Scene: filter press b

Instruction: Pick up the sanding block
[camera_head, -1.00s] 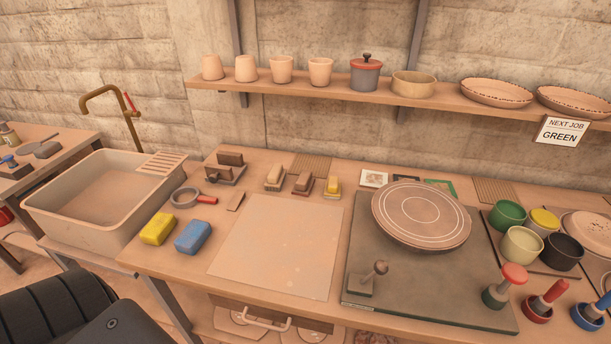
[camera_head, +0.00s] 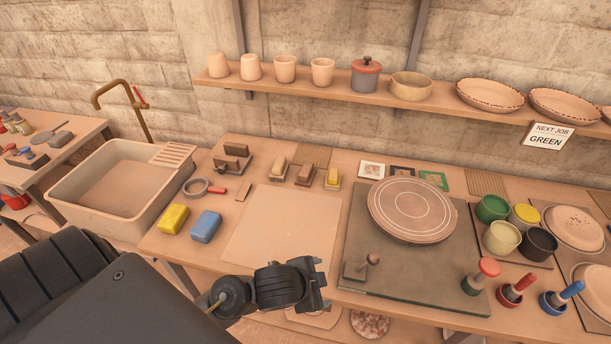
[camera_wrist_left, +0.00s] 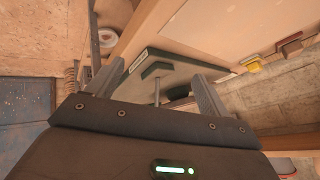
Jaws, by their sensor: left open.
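No block is labelled, so I cannot tell for certain which is the sanding block. In the head view, a row of three small blocks stands behind the pale square board: a tan one (camera_head: 277,168), a reddish-brown one (camera_head: 305,174) and a yellow-topped one (camera_head: 332,179). A dark brown block piece (camera_head: 231,158) stands to their left. My left gripper (camera_head: 322,282) is at the table's front edge, well in front of these blocks. In the left wrist view its two fingers (camera_wrist_left: 158,88) are apart with nothing held between them. My right gripper is not in view.
The pale board (camera_head: 285,225) is clear. Yellow (camera_head: 174,219) and blue (camera_head: 205,226) sponges lie left of it. A dark slab (camera_head: 410,275) carries a round wheel (camera_head: 411,210) and a small knobbed tool (camera_head: 363,267). Glaze pots (camera_head: 502,238) stand right. A shelf (camera_head: 440,104) runs above.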

